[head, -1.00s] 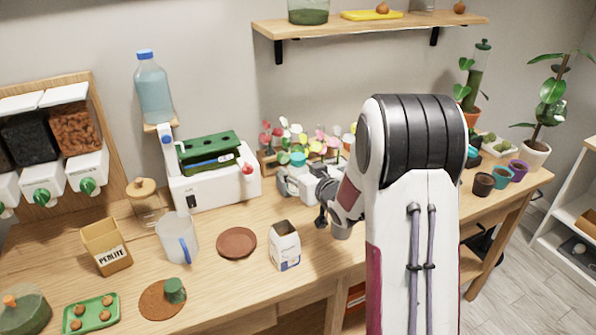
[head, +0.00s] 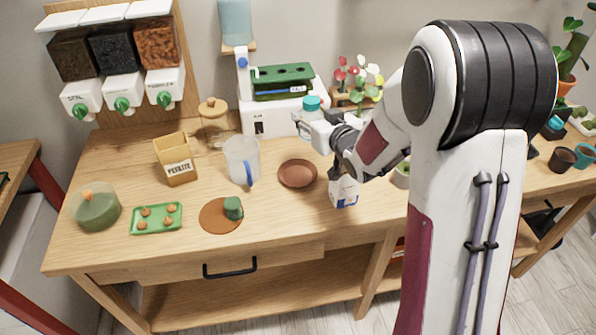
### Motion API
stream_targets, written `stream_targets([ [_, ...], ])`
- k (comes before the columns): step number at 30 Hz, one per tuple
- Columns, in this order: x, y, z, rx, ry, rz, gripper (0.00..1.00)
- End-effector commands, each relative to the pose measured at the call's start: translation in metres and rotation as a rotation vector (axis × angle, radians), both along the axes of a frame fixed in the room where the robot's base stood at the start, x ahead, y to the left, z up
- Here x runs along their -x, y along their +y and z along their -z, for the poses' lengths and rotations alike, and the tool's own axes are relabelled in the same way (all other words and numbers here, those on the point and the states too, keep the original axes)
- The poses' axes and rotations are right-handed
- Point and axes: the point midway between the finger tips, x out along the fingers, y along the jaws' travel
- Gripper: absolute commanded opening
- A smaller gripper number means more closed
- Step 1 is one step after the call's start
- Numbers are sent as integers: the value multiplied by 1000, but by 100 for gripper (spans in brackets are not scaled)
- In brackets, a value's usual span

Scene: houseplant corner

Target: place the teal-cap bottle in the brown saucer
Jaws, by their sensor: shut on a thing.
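The teal-cap bottle (head: 312,104) is held upright in my gripper (head: 316,132), which is shut on it. Its teal cap shows above the fingers, and much of its pale body is hidden by them. The brown saucer (head: 297,174) lies empty on the bench. In the picture, the bottle is above and slightly right of the saucer, apart from it. Its exact height over the bench is hard to tell.
A clear jug (head: 242,160) stands left of the saucer, and a white carton (head: 343,191) stands close on its right, partly behind my arm. An orange-brown disc (head: 213,222) bears a green cup (head: 233,208). A white machine (head: 262,118) stands behind.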

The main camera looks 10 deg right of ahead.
Motion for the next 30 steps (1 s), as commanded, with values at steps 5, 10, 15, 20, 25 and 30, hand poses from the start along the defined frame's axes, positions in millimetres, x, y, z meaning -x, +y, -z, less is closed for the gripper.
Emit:
stream_targets([
  [5,12,41,-6,1,-1,-52,18],
  [10,20,62,-8,0,0,-77,18],
  [15,22,68,-9,1,0,-85,18],
  [20,22,68,-8,1,0,-85,18],
  [25,22,68,-8,1,1,-84,18],
  [30,22,68,1,1,3,-85,18],
])
